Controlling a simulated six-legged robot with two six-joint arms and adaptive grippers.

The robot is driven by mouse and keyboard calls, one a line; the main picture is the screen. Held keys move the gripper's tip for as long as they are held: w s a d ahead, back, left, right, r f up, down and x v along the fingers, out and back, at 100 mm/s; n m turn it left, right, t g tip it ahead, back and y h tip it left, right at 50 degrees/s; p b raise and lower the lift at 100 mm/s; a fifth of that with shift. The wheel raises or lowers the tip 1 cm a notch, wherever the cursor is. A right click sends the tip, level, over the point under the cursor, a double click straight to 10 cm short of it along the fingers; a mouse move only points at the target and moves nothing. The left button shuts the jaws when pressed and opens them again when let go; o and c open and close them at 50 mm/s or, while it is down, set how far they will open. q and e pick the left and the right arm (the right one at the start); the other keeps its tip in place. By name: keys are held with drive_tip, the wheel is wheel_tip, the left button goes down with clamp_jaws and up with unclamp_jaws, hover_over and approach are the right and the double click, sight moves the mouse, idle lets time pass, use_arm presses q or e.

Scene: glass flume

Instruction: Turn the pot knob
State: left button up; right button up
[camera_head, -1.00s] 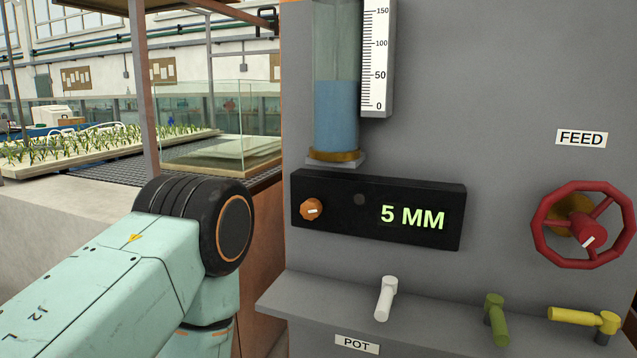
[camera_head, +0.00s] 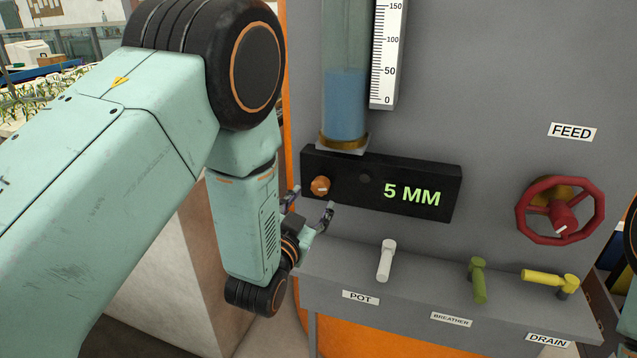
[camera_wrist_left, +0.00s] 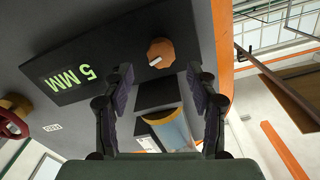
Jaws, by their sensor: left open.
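The small orange knob (camera_head: 320,187) with a white mark sits at the left end of a black panel (camera_head: 408,206) that reads "5 MM". In the left wrist view the orange knob (camera_wrist_left: 160,53) lies just beyond the fingertips, between their lines. My left gripper (camera_head: 310,204) is open and empty, just below and in front of the knob, apart from it as far as I can tell. Its two fingers (camera_wrist_left: 160,72) are spread in the left wrist view. A white lever (camera_head: 386,260) stands above the label POT (camera_head: 360,297). My right gripper is out of view.
A green lever (camera_head: 478,280) and a yellow lever (camera_head: 550,280) stand on the ledge, near the BREATHER and DRAIN labels. A red handwheel (camera_head: 560,210) is at right under FEED. A glass tube with blue water (camera_head: 345,103) rises above the panel.

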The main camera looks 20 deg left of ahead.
sight(318, 190)
use_arm(q)
drive_tip(key=w, duration=0.5)
drive_tip(key=shift+w+d, duration=0.2)
drive_tip(key=shift+w, duration=0.15)
drive_tip(key=shift+w+a+p, duration=0.1)
drive_tip(key=shift+w+p, duration=0.2)
drive_tip(key=shift+a+f, duration=0.1)
drive_tip(key=shift+a, duration=0.15)
drive_tip(key=shift+d, duration=0.35)
drive_tip(key=c, duration=0.5)
drive_tip(key=shift+a, duration=0.3)
drive_tip(key=c, duration=0.4)
drive_tip(key=shift+d, duration=0.15)
drive_tip(key=shift+c, duration=1.2)
drive_tip(key=shift+n, duration=0.3)
